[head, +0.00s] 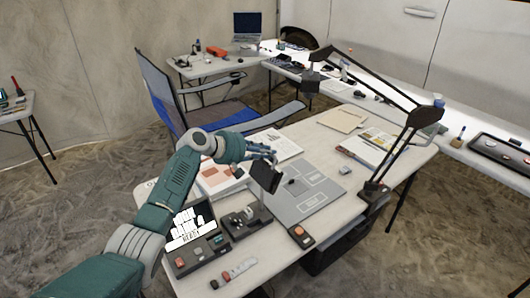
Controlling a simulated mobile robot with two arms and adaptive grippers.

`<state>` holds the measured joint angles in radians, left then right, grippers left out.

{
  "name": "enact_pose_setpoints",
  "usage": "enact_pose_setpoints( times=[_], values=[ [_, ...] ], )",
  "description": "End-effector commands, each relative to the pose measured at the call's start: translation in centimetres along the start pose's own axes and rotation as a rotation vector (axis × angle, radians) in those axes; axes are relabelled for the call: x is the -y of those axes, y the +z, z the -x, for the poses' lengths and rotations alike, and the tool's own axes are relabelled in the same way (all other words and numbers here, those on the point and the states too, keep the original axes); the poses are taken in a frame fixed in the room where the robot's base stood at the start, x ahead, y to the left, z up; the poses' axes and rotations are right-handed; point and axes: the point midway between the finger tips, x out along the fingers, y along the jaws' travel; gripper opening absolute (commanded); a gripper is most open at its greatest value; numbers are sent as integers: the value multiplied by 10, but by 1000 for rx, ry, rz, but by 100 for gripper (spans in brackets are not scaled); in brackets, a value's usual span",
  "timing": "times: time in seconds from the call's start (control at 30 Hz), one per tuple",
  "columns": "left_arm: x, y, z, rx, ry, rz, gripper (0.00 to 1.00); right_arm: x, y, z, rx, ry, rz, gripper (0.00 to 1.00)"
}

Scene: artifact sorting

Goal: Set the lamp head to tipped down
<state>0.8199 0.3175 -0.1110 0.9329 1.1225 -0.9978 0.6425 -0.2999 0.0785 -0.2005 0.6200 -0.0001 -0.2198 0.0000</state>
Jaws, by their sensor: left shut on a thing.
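A black jointed desk lamp stands on the right side of the near table, with its base at the table's right edge. Its arm (376,78) reaches up and left to the lamp head (311,80), which hangs above the table's far side. My left gripper (264,160) is over the middle of the table, shut on a dark flat block (264,178). It is well below and to the left of the lamp head, apart from it. The fingertips are partly hidden by the block. My right gripper is out of view.
A grey marked board (314,198), papers, an open book (366,150) and small devices (242,222) cover much of the table. A blue and grey folding chair (160,90) stands behind it. More cluttered tables line the back and right.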

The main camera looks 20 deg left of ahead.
Motion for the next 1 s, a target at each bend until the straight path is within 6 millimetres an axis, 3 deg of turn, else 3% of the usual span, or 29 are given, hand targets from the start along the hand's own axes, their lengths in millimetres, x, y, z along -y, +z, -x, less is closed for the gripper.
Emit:
enact_pose_setpoints(
  times=[0.6, 0.63, 0.7, 1.0],
  values=[
    [-4, 1, 0, 1, 7, 0, 0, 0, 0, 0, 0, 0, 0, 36],
    [-4, 1, 0, 1, 7, 0, 21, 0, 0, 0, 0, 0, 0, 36],
    [-4, 0, 0, 0, 7, -1, 35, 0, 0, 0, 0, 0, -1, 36],
    [-2, 0, 1, 0, 3, 0, 35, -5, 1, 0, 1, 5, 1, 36]
  ],
)
